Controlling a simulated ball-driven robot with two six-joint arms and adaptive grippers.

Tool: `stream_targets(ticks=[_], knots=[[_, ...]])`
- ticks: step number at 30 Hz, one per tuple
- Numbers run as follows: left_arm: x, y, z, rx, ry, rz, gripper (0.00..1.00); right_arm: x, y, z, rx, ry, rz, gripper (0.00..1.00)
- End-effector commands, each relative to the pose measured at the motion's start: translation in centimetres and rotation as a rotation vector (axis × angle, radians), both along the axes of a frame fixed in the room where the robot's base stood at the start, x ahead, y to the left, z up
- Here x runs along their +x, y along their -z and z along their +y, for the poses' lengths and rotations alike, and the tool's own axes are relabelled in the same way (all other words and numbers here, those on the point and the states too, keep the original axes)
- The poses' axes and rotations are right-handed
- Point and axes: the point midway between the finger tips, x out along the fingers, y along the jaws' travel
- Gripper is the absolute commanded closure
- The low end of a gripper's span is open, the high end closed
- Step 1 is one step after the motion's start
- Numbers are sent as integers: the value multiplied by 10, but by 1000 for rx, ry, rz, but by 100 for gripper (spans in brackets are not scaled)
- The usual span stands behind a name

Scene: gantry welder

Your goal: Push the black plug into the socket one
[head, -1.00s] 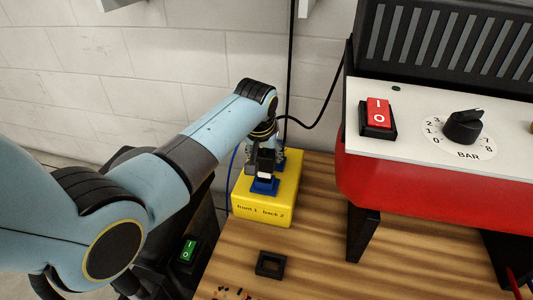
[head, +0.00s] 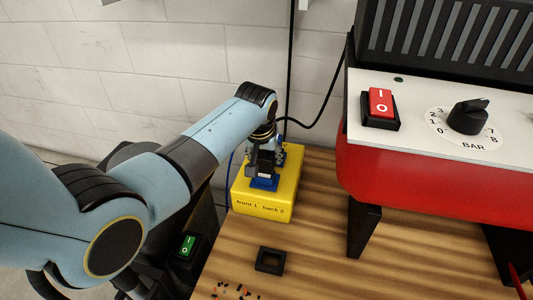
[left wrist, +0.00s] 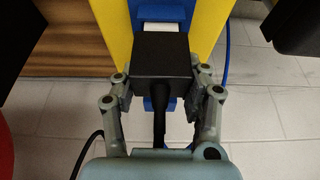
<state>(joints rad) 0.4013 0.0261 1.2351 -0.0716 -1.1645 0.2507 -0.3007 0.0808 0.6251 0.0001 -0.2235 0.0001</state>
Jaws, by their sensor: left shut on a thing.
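A yellow box (head: 262,207) stands on the wooden table, marked "front 1" and "back 2". A blue socket (head: 264,183) shows at its front; a second blue part shows behind the gripper. My left gripper (head: 262,160) is over the box. In the left wrist view its fingers are shut on the black plug (left wrist: 165,62), a dark block with a black cord. The plug is at or just over the front socket; I cannot tell how far in it is.
A red machine (head: 430,180) with a red rocker switch (head: 380,103) and a knob (head: 468,117) stands at the right. A square black frame (head: 270,261) and small loose bits (head: 235,291) lie on the table. A wall is behind.

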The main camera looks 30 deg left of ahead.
Motion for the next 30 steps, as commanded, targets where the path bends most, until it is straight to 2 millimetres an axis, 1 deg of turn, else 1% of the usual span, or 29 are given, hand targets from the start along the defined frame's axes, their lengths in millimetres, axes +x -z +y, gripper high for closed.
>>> stream_targets(ticks=[20,21,27,30], knots=[[0,18,0,0,0,0,90,-7,9,-1,-1,-2,12,29],[0,18,0,0,0,0,54,-7,9,-1,-1,-2,13,29],[0,18,0,0,0,0,28,-8,8,-2,-2,-3,15,29],[0,18,0,0,0,-1,28,-7,8,-2,-2,-3,13,29]])
